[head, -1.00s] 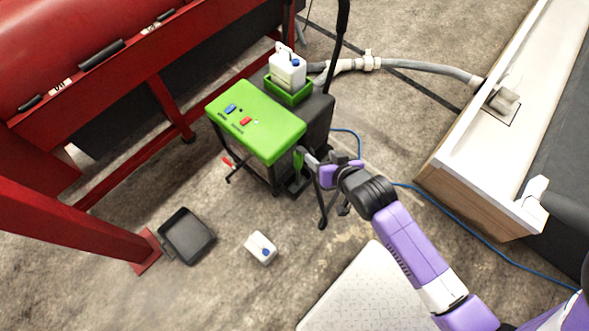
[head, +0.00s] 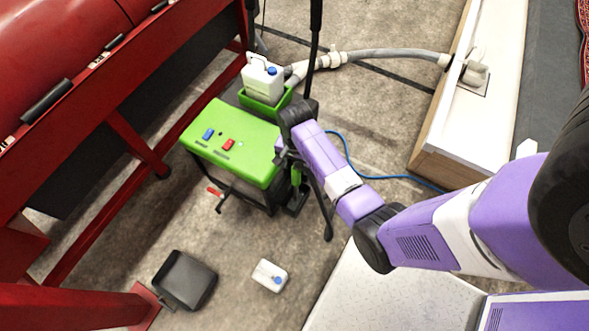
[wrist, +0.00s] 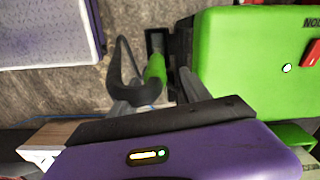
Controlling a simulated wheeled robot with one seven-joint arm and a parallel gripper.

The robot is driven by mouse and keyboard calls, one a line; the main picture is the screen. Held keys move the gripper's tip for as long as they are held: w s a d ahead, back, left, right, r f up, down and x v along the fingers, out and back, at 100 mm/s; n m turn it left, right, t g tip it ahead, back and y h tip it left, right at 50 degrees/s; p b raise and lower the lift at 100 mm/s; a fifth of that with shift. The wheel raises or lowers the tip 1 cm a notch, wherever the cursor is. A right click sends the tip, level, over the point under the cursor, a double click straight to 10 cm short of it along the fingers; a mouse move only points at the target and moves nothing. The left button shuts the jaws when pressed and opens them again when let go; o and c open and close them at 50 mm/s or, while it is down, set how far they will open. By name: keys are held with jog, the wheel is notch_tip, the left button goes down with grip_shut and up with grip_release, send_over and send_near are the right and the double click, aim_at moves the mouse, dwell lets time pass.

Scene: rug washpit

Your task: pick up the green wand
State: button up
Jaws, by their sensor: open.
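The green wand (wrist: 155,68) shows in the wrist view as a short green handle beside the green-topped machine (wrist: 245,65), by a dark holder. Its lower end is hidden. In the head view a small part of the wand (head: 296,177) shows at the machine's right side, below my arm. My gripper (wrist: 157,90) is open and empty, its two grey fingers pointing toward the wand, with the handle in the gap between them as seen. I cannot tell the remaining depth. In the head view my gripper is mostly hidden behind my wrist.
A white jug (head: 262,78) stands in a green tray behind the machine. A blue cable (head: 375,176) runs across the floor.

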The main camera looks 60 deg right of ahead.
jog(key=f, duration=0.5)
jog(key=shift+s+a+f+b, duration=0.1)
jog(key=shift+s+a+b, duration=0.05)
jog(key=shift+s+b, duration=0.25)
jog(key=shift+w, duration=0.1)
grip_shut()
